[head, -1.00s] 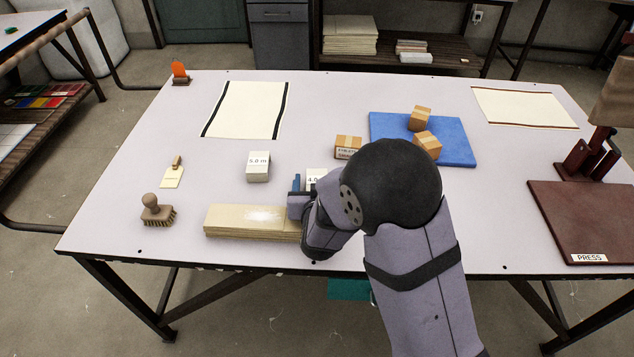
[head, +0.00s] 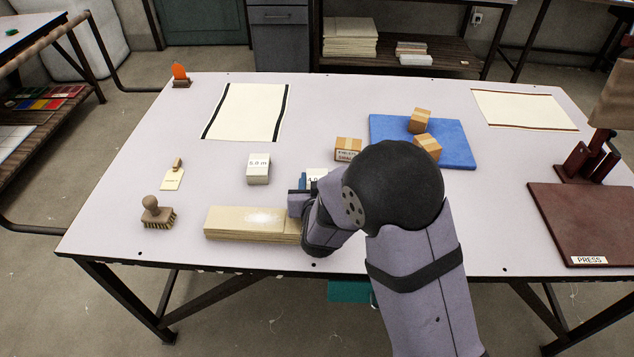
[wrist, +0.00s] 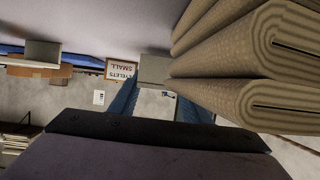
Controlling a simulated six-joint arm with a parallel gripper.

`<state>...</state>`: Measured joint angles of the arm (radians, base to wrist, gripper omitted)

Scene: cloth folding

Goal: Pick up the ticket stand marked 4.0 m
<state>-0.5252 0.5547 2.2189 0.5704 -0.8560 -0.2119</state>
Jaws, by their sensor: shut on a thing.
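The ticket stand marked 4.0 m (head: 317,174) is a small pale block on the table, partly hidden by my gripper and arm in the head view. My gripper (head: 303,184) is at its front left side, with blue fingers. In the wrist view, my gripper (wrist: 157,106) has its two blue fingers on either side of the stand (wrist: 155,70), shut on it. I cannot tell whether the stand is clear of the table. A similar stand marked 5.0 m (head: 258,168) stands to the left.
A folded beige cloth stack (head: 245,222) lies close to the left of my gripper; it looms at the right of the wrist view (wrist: 250,60). A labelled box (head: 347,149) stands behind the stand. A blue mat (head: 385,126) holds two boxes. A brush (head: 158,213) lies far left.

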